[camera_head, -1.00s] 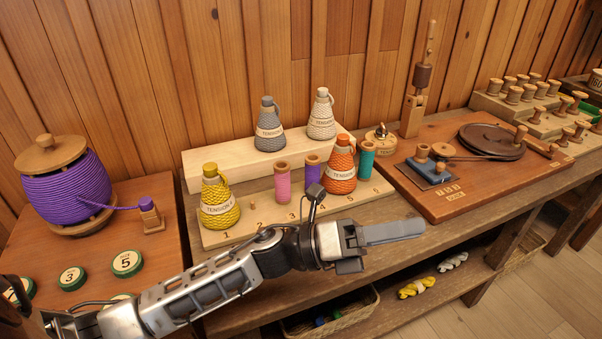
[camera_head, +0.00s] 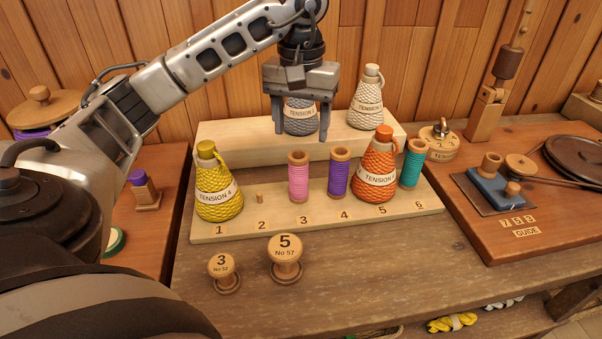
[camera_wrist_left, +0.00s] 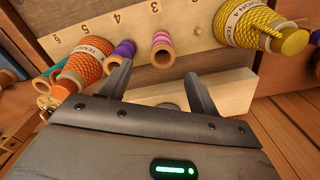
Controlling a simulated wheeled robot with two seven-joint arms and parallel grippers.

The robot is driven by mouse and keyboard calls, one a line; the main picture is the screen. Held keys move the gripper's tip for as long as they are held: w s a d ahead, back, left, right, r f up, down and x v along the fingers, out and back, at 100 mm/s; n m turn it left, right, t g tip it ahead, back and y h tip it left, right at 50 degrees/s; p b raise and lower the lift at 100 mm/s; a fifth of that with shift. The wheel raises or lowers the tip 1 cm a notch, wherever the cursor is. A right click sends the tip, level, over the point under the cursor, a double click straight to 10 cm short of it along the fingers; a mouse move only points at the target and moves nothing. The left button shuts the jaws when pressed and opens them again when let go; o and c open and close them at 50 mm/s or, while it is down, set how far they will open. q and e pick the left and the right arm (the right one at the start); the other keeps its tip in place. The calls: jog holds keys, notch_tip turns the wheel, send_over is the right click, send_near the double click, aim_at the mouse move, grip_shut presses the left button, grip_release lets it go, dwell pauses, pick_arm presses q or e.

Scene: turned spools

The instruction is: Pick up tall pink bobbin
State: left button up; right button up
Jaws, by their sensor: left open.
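The tall pink bobbin (camera_head: 299,178) stands upright at position 3 of the numbered pale wood board (camera_head: 300,222). It also shows in the left wrist view (camera_wrist_left: 162,42), just beyond the fingertips. My left gripper (camera_head: 301,132) points down, open and empty, above and behind the bobbin, in front of the grey bottle (camera_head: 302,118), which it partly hides. In the left wrist view its two fingers (camera_wrist_left: 158,75) are spread wide with nothing between them. My right gripper is in neither view.
A purple bobbin (camera_head: 339,174) stands close right of the pink one, then an orange bottle (camera_head: 376,170) and a teal bobbin (camera_head: 412,165). A yellow bottle (camera_head: 216,185) stands left, beyond a bare peg (camera_head: 259,198). Two numbered spools (camera_head: 285,258) stand in front.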

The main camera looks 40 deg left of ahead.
aim_at(299, 172)
pick_arm(q)
notch_tip(299, 172, down, 6)
notch_tip(299, 172, down, 5)
jog(key=shift+s+a+f, duration=0.1)
jog(key=shift+s+a, duration=0.05)
dwell(0.3)
jog(key=c, duration=1.1)
